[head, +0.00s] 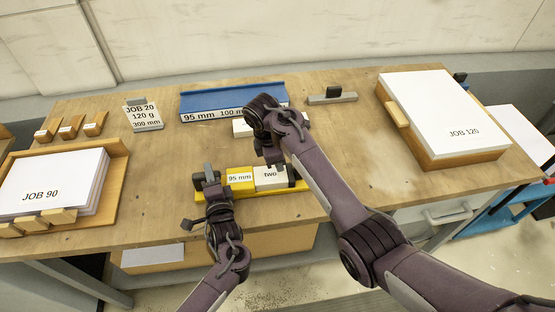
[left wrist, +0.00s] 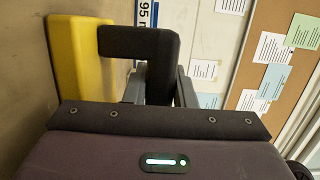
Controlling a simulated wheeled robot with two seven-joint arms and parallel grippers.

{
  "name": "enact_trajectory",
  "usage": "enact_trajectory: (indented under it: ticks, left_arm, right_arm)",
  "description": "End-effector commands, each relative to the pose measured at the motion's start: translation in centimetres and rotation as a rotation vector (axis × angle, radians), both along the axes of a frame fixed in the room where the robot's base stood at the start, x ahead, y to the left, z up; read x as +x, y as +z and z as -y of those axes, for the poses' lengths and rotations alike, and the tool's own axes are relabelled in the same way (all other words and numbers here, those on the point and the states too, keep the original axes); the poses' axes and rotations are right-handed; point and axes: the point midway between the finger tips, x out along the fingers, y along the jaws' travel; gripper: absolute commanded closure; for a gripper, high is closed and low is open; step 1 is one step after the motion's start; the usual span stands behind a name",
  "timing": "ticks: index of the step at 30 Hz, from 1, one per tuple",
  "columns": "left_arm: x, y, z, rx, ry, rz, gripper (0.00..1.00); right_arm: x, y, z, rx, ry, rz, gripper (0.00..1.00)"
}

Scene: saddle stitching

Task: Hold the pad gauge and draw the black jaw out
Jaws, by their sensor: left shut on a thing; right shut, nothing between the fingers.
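The pad gauge is a long yellow bar (head: 295,187) near the table's front edge, with a yellow block marked "95 mm" (head: 239,178) and a pale block marked "two" (head: 270,179). My right gripper (head: 275,165) is shut and empty, just above the "two" block; contact is unclear.
A blue rack (head: 225,97) and a grey block with a black knob (head: 333,96) lie behind. A "JOB 120" paper stack (head: 450,115) is at right, a "JOB 90" tray (head: 118,165) at left. Bare tabletop lies left of the gauge.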

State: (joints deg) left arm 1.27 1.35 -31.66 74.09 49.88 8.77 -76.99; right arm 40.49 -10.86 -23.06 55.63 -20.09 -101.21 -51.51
Motion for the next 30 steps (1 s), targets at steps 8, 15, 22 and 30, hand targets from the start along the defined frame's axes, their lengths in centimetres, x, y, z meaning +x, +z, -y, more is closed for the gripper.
enact_trajectory:
  ticks: [8, 15, 22, 30]
  left_arm:
    - [0.0, -0.1, 0.0, 0.0, 0.0, -0.001, 1.0]
    - [0.0, -0.1, 0.0, 0.0, -0.001, -0.001, 1.0]
    - [0.0, -0.1, 0.0, 0.0, -0.001, -0.001, 1.0]
    - [0.0, -0.1, 0.0, 0.0, -0.001, -0.001, 1.0]
  right_arm:
    - [0.0, 0.0, 0.3, 0.0, 0.0, 0.0, 1.0]
    - [0.1, 0.0, 0.7, 0.001, -0.001, 0.0, 1.0]
    - [0.1, 0.0, 1.2, 0.001, 0.0, 0.001, 1.0]
    - [0.2, 0.0, 1.8, 0.0, 0.001, 0.0, 1.0]
